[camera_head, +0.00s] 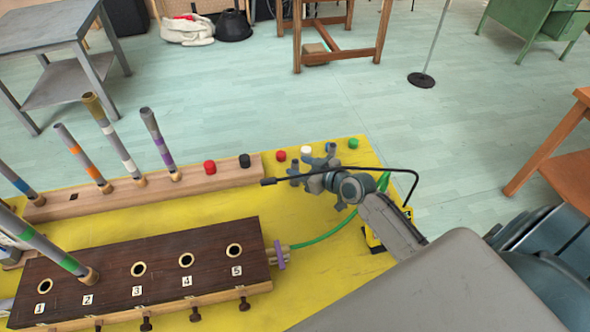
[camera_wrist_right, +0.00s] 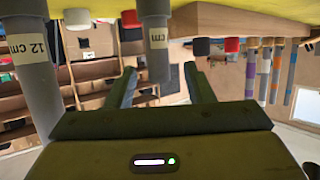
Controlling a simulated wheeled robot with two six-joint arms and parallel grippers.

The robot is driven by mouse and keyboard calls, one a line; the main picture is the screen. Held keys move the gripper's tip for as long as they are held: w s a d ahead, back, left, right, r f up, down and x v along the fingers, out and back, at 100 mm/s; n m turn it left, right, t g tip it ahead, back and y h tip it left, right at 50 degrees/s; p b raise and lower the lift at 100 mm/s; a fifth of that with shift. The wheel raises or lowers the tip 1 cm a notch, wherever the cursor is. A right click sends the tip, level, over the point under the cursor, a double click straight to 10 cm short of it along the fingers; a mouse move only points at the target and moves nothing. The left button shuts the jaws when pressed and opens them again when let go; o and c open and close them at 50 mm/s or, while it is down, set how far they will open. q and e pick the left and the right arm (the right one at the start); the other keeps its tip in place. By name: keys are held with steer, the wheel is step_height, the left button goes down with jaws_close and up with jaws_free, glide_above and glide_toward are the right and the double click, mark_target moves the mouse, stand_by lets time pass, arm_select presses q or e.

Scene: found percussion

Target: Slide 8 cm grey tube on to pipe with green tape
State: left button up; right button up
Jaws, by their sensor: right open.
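The pipe with green tape (camera_head: 45,245) stands tilted at the left, its wooden foot on the dark block with numbered holes. My right gripper (camera_head: 318,180) is over the right part of the yellow mat, among short grey tubes (camera_head: 330,149). In the right wrist view its two fingers (camera_wrist_right: 160,78) are open, with a short grey tube (camera_wrist_right: 157,40) between or just beyond them. That tube's label is not readable. A longer grey tube marked 12 cm (camera_wrist_right: 32,65) is to the left there.
Pipes with orange (camera_head: 82,150), white (camera_head: 118,143) and purple tape (camera_head: 160,145) stand on a light wooden strip. Red and black caps (camera_head: 244,160) are near its right end. Yellow mat (camera_head: 210,210) lies bare between.

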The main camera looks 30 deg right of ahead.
steer(key=shift+x, duration=1.5)
steer(key=shift+d, duration=0.1)
jaws_close()
steer(key=shift+r, duration=0.2)
